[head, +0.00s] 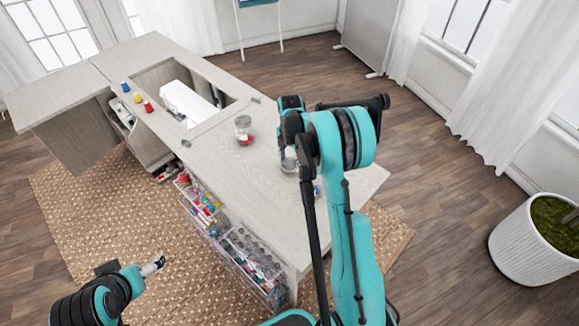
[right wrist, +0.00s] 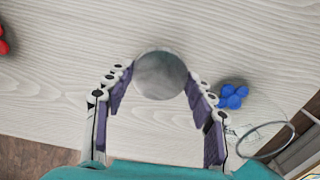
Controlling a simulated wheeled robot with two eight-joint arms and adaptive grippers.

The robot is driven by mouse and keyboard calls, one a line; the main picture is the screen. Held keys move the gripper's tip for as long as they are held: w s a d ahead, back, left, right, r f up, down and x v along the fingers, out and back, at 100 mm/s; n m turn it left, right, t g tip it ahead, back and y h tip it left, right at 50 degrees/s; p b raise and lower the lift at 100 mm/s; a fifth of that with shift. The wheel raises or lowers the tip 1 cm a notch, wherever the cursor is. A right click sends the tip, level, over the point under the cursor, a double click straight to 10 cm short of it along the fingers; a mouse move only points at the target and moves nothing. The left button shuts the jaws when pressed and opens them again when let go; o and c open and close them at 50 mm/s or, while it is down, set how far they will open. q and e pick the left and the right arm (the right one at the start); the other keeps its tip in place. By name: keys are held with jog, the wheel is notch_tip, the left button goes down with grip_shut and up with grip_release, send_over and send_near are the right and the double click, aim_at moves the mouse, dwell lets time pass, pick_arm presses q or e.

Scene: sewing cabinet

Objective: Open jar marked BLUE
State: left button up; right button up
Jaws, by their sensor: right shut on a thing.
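My right gripper (right wrist: 160,85) is shut on a round grey metal lid (right wrist: 160,76), which sits between its fingers above the pale wooden tabletop. Beside it, on the right of the right wrist view, stands a clear glass jar (right wrist: 268,138) with blue pieces (right wrist: 233,96) at its bottom. Its rim looks uncovered. In the head view a bit of the blue pieces (head: 317,190) shows beside my right arm, which hides most of that jar. My left gripper (head: 153,264) is low at the left, away from the table; its finger opening is unclear.
A glass jar with red contents (head: 243,130) stands on the cabinet top (head: 222,160). Three coloured spools (head: 137,97) and a white sewing machine (head: 187,102) are farther back. Clear drawers of supplies (head: 250,262) hang at the cabinet's front. The tabletop between is mostly free.

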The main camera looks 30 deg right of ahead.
notch_tip(320, 180, down, 3)
jog(key=shift+r+b, duration=0.15)
jog(key=shift+b, duration=0.2)
jog(key=shift+r, duration=0.1)
jog(key=o, duration=1.3)
jog(key=shift+f, duration=0.2)
